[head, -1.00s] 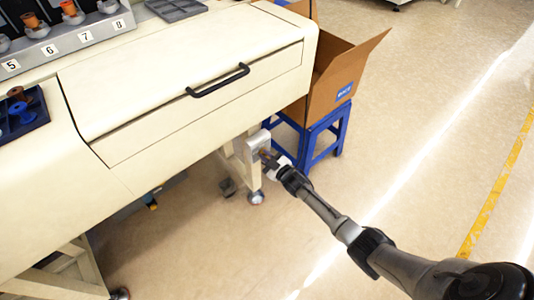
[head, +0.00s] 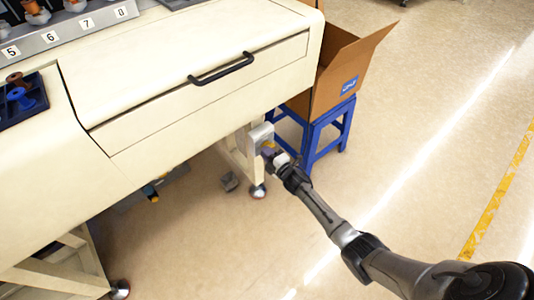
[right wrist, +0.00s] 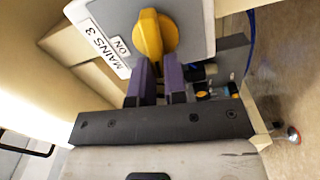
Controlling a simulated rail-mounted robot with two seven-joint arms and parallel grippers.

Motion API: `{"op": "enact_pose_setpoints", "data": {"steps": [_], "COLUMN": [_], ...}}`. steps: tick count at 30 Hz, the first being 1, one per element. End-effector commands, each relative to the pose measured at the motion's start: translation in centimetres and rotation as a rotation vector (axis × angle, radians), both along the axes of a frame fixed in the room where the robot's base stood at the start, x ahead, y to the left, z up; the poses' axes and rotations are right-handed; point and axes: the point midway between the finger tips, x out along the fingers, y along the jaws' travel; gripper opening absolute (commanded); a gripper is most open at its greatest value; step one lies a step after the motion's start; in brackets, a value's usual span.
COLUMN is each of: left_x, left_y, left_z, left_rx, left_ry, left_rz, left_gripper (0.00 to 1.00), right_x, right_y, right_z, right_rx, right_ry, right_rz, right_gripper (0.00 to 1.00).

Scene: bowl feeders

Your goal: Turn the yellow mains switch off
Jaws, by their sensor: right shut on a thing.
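The yellow mains switch (right wrist: 152,36) is a rotary knob on a light grey box (right wrist: 196,22), seen in the right wrist view. A label beside it reads MAINS 3, and a smaller plate reads ON. In the head view the box (head: 260,134) hangs under the machine's front edge, by a leg. My right gripper (right wrist: 158,68) has its two purple fingers shut on the near end of the knob. In the head view the right gripper (head: 272,152) reaches the box from the lower right and partly hides the knob. My left gripper is in neither view.
A cream machine with a black-handled drawer (head: 220,68) overhangs the switch. A blue stool (head: 318,135) with an open cardboard box (head: 335,75) stands just behind. A blue tray of spools (head: 22,100) is at left. The floor at right is clear.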

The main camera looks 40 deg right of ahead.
Motion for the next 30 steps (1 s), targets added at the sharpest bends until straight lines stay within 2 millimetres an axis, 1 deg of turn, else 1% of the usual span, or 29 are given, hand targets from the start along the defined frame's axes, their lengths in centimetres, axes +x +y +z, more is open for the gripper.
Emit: {"op": "enact_pose_setpoints", "data": {"steps": [6, 12, 28, 29, 30], "left_x": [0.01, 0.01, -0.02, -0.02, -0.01], "left_y": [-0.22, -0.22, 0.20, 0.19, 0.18], "left_z": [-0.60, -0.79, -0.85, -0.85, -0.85], "left_rx": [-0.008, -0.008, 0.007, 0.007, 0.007], "left_ry": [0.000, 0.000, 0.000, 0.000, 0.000], "left_rz": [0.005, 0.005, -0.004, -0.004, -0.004], "left_gripper": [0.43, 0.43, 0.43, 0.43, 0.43], "right_x": [-0.02, -0.01, -0.02, -0.02, -0.02], "right_y": [0.02, 0.02, 0.01, 0.01, 0.02], "right_z": [-0.33, -0.39, -0.40, -0.40, -0.40], "right_rx": [-0.103, -0.153, -0.172, -0.172, -0.171], "right_ry": [-0.003, -0.004, -0.003, -0.003, -0.003], "right_rz": [0.000, 0.000, 0.000, 0.000, 0.000], "right_gripper": [0.00, 0.00, 0.00, 0.15, 0.19]}}
